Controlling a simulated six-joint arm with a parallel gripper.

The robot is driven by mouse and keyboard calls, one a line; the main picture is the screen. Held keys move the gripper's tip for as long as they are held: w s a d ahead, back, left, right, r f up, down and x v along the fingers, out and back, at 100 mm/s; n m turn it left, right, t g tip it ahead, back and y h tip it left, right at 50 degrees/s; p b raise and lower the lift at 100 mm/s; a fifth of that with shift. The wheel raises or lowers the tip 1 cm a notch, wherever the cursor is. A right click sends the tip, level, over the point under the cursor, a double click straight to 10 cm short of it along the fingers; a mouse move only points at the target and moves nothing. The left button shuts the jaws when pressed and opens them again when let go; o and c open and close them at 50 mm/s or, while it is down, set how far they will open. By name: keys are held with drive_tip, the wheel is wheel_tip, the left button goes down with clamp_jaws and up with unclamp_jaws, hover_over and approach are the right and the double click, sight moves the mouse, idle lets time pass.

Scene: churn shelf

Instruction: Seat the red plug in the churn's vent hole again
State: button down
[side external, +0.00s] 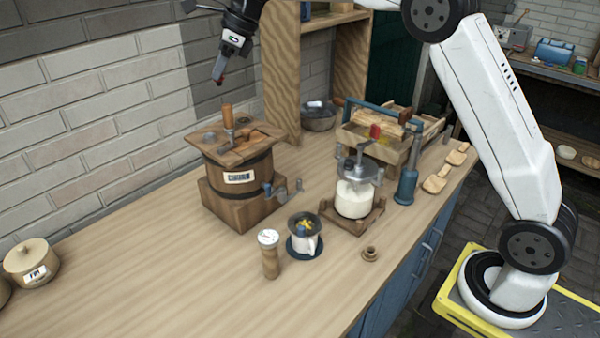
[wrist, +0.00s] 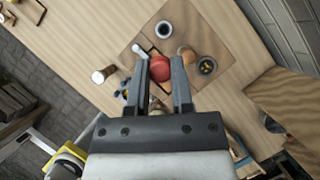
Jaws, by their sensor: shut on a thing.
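The wooden churn (side external: 237,180) stands on the counter near the brick wall, a dark band round it and a label on its front. Its square wooden lid (side external: 208,142) carries an upright orange-brown handle (side external: 229,115). My gripper (side external: 218,77) is high above the lid, slightly left of the handle, pointing down. The red plug (wrist: 160,72) is held between my fingertips in the wrist view; a small red tip shows in the side view. The lid (wrist: 143,29) lies below in the wrist view, partly covered by my gripper. I cannot tell which lid feature is the vent hole.
A mug (side external: 308,244), a cylindrical shaker (side external: 269,258) and a small wooden ring (side external: 370,254) stand in front of the churn. The left counter is mostly clear.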

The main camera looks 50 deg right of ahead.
drive_tip(key=w+a+f, duration=0.1)
drive_tip(key=w+a, duration=0.2)
hover_over(204, 136)
drive_tip(key=d, duration=0.1)
drive_tip(key=shift+m, duration=0.3)
drive_tip(key=shift+s+d+f, duration=0.1)
drive_tip(key=shift+s+f, duration=0.15)
drive_tip(key=shift+f, duration=1)
drive_tip(key=shift+s+d+f, duration=0.1)
drive_tip(key=shift+s+f, duration=0.1)
drive_tip(key=shift+f, duration=1.05)
drive_tip(key=shift+f, duration=0.2)
drive_tip(key=shift+f, duration=2.1)
drive_tip(key=shift+f, duration=1.1)
drive_tip(key=shift+c, duration=2.1)
unclamp_jaws()
drive_tip(key=c, duration=0.4)
